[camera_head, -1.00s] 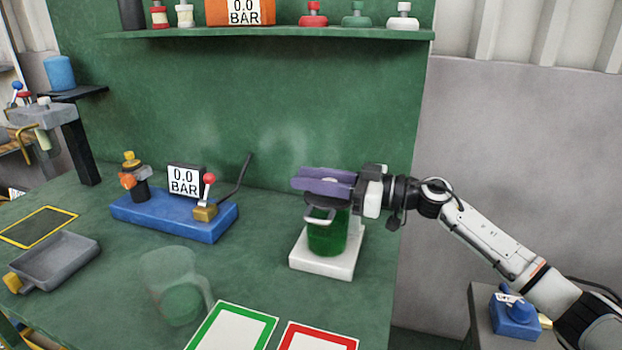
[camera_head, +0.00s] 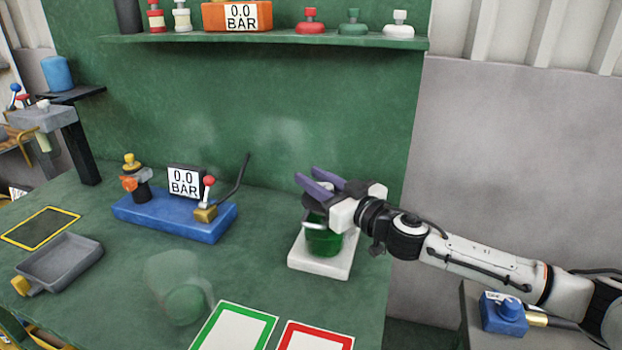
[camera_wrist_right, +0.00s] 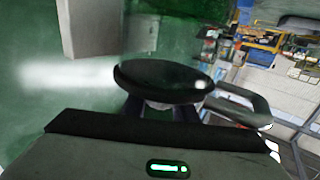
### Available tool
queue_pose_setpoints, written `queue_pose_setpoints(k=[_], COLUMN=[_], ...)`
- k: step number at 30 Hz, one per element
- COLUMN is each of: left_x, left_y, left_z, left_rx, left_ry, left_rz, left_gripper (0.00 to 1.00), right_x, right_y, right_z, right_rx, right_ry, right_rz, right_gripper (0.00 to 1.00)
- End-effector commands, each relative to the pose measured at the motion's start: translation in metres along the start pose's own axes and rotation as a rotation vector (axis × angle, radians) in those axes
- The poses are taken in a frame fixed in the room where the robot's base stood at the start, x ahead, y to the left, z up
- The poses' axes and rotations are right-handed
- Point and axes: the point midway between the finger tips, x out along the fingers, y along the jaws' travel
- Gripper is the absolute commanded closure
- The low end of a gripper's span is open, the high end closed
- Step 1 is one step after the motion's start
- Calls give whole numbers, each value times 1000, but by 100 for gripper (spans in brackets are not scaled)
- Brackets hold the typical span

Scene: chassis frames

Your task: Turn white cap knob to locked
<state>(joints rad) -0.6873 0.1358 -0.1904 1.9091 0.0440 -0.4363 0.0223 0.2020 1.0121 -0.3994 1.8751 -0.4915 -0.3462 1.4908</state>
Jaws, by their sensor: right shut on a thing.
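A green canister (camera_head: 325,242) with a dark lid and a grey handle stands on a white base (camera_head: 320,265) at the right of the bench. My right gripper (camera_head: 318,187) is over its top, its purple fingers pointing to the upper left. In the wrist view the dark round lid (camera_wrist_right: 165,78) is in front of the fingers, with the handle (camera_wrist_right: 245,105) at its right. A pale piece (camera_wrist_right: 165,104), apparently the white cap knob, shows between the fingers, which are shut on it. The gripper mostly hides the knob, and no lock mark is readable. My left gripper is out of view.
A blue fixture (camera_head: 175,218) with a gauge and red-topped lever stands to the left. A clear vessel (camera_head: 178,285) and green and red framed cards (camera_head: 235,330) are in front. A shelf (camera_head: 270,41) with several knobbed parts runs above.

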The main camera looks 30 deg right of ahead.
Motion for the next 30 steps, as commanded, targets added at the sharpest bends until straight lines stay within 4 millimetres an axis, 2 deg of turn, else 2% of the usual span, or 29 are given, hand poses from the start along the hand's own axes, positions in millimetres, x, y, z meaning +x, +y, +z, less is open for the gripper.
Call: queue_pose_setpoints(k=[11, 18, 30], left_x=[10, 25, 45], left_y=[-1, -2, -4], left_z=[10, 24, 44], left_rx=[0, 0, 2], left_ry=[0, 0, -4], left_rz=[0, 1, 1], left_gripper=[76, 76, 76], right_x=[-2, -5, -11], right_y=[10, 18, 26], right_z=[3, 4, 1], right_rx=[19, 15, 5], right_ry=[3, 4, 5], right_rz=[359, 573, 810], right_gripper=[97, 97, 97])
